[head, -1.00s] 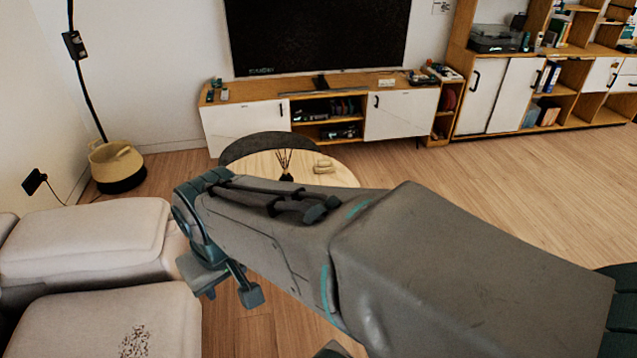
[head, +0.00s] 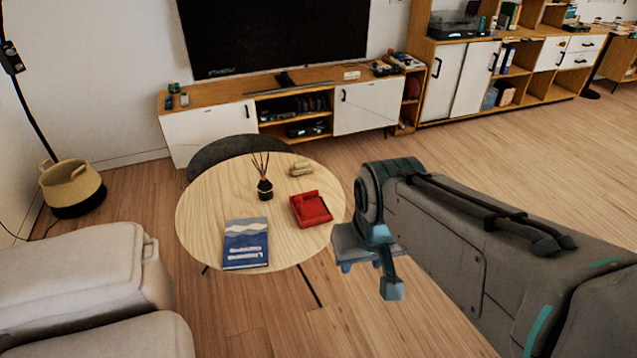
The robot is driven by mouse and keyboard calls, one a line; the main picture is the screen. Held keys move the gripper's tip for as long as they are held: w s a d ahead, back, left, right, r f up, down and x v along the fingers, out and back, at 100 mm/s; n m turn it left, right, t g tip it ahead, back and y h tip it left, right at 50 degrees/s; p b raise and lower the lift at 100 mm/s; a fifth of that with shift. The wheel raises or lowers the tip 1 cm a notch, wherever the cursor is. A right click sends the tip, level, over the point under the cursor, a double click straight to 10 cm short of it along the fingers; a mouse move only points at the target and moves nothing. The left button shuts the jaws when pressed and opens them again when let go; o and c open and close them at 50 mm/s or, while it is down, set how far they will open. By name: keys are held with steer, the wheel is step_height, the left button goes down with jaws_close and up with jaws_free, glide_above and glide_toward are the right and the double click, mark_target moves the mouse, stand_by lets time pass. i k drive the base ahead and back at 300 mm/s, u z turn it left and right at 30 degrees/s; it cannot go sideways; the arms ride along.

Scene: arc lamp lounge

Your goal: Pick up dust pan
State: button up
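A red dust pan (head: 312,209) lies on the round light-wood table (head: 205,215), near its right edge. My gripper (head: 370,268) hangs just beyond the right edge of the table, to the right of the dust pan and apart from it. One finger shows pointing down; the other is mostly hidden, so its opening is unclear. Nothing shows held in it.
A blue book (head: 246,244), a dark reed diffuser (head: 265,188) and small tan pieces (head: 300,168) share the table. A dark round table (head: 235,147) stands behind it. A pale sofa (head: 80,275) is at left. The floor at right is clear.

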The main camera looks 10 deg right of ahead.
mark_target(309, 209)
steer(key=z, duration=0.8)
steer(key=i, duration=3.25)
steer(key=u, duration=4.05)
